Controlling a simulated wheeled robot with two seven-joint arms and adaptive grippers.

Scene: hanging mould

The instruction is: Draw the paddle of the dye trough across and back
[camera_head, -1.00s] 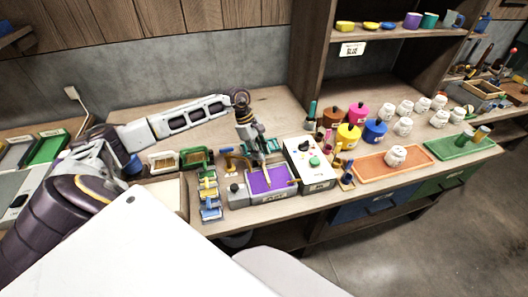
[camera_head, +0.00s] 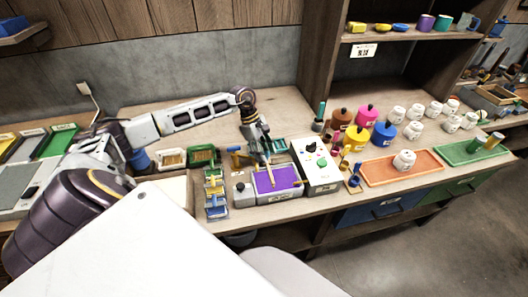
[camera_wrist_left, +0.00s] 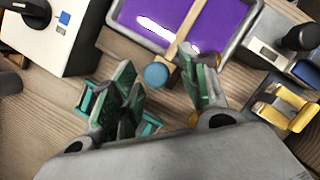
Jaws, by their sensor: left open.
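The dye trough (camera_head: 280,196) is a grey tray of purple dye on the bench. In the left wrist view its rim (camera_wrist_left: 244,34) shows at the top. The paddle (camera_head: 269,171) is a pale wooden bar lying across the dye; it also shows in the left wrist view (camera_wrist_left: 188,30), with a blue round knob (camera_wrist_left: 156,76) at its near end. My left gripper (camera_head: 263,158) is open at the trough's back edge. In the left wrist view its green-padded fingers (camera_wrist_left: 166,88) stand apart on either side of the knob; contact cannot be told. My right gripper is out of sight.
A white control box (camera_head: 318,172) with a green button stands right of the trough. A stack of small coloured frames (camera_head: 215,193) stands left. Colourful pots (camera_head: 356,138), white jars (camera_head: 404,160) and an orange tray (camera_head: 378,172) lie further right.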

